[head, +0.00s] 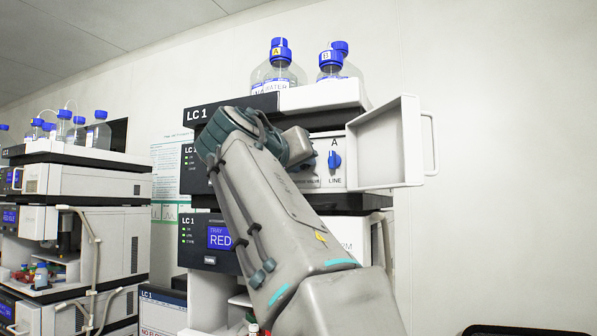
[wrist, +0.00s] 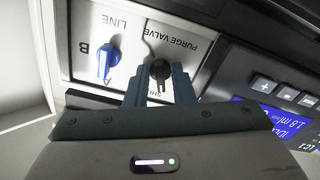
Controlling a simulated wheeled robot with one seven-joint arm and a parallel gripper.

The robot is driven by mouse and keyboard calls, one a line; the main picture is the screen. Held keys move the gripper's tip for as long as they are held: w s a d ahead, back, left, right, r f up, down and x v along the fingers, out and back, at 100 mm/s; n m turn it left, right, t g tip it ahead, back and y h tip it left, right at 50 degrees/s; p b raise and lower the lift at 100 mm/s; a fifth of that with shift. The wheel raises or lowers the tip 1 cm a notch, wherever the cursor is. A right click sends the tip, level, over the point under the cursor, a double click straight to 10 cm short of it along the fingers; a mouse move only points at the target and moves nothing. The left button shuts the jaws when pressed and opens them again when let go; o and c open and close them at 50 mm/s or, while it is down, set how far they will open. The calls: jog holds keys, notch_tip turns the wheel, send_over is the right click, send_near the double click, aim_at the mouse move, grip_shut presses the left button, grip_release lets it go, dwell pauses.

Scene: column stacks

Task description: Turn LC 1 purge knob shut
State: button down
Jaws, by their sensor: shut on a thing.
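The LC 1 stack (head: 230,110) stands in front of me in the head view, with its pump door open to the right. In the wrist view the black purge valve knob (wrist: 159,72) sits on the white panel, below the upside-down label PURGE VALVE. My gripper (wrist: 160,80) is shut on the knob, one finger on each side of it. The knob's pointer is partly hidden between the fingers, so its exact angle is hard to tell. In the head view my arm covers the knob and my fingertips.
The blue LINE knob (wrist: 108,58) is beside the purge knob; it also shows in the head view (head: 335,161). The open door (head: 385,145) stands out to the right. Blue-capped bottles (head: 278,70) stand on top. Another stack (head: 75,190) is at left.

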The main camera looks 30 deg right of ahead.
jog(key=shift+m+b, duration=0.7)
jog(key=shift+m, duration=1.6)
jog(key=c, duration=1.5)
grip_release()
jog(key=shift+c, duration=0.2)
jog(key=shift+a, duration=0.15)
jog(key=b+v, duration=0.1)
jog(key=v, duration=1.2)
jog(key=shift+s+a, duration=0.25)
jog(key=shift+w+f, duration=0.1)
